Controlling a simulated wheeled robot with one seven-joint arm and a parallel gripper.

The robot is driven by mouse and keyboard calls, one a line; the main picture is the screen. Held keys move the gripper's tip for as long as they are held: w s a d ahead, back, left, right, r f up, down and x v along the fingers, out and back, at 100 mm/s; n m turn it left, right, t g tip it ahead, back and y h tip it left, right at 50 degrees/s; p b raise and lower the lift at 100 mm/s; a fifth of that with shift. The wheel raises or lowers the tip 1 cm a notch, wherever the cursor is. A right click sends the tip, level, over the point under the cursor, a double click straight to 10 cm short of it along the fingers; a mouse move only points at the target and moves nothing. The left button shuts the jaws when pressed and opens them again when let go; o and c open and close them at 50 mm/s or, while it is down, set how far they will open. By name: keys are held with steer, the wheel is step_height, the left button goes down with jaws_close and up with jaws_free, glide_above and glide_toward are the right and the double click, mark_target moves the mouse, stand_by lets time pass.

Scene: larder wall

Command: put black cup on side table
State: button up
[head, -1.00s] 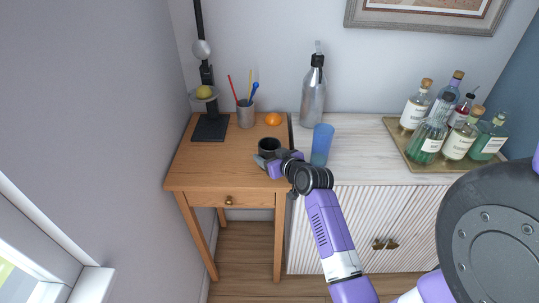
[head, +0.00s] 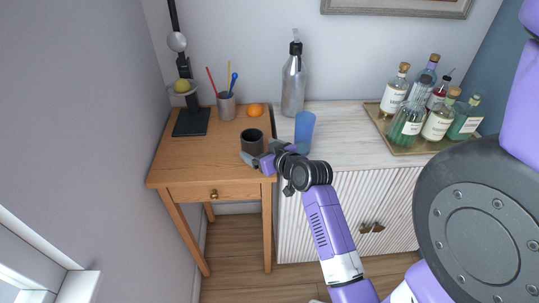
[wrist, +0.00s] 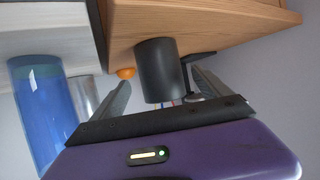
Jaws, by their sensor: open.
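The black cup (head: 252,141) stands upright on the wooden side table (head: 180,160), near its right front part. In the wrist view the cup (wrist: 158,68) shows between and beyond my two fingers. My gripper (head: 258,157) is open and empty, just in front of the cup at the table's right front corner. A small gap seems to lie between the fingers and the cup, though whether one finger touches it is hard to tell.
A blue cup (head: 305,132) stands on the white cabinet (head: 345,140), close to my wrist. A steel bottle (head: 293,82) and a bottle tray (head: 398,149) are further back. An orange (head: 255,110), a pencil holder (head: 226,106) and a black stand (head: 191,122) occupy the side table's back.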

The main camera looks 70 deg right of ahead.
steer(key=v, duration=0.6)
steer(key=shift+s+a+r+b, duration=0.15)
steer(key=shift+s+a+b, duration=0.05)
steer(key=shift+b, duration=0.1)
steer(key=s+a+f+n+t+y, duration=0.1)
steer(key=a+f, duration=0.1)
steer(key=a, duration=0.8)
steer(key=s+a+f+n+t+y, duration=0.1)
steer(key=s+a+f+n, duration=0.1)
steer(key=a, duration=0.9)
steer(key=s+a+r+n+t+y, duration=0.1)
steer(key=s+a+r+n+y, duration=0.1)
steer(key=s+a, duration=0.3)
steer(key=s+a+r+n+t+y, duration=0.1)
steer(key=s+a+r+y, duration=0.3)
steer(key=a, duration=0.5)
steer(key=shift+s+a+r+n, duration=0.3)
steer(key=shift+s+a+n, duration=0.1)
steer(key=shift+s+n, duration=0.5)
steer(key=shift+s, duration=0.1)
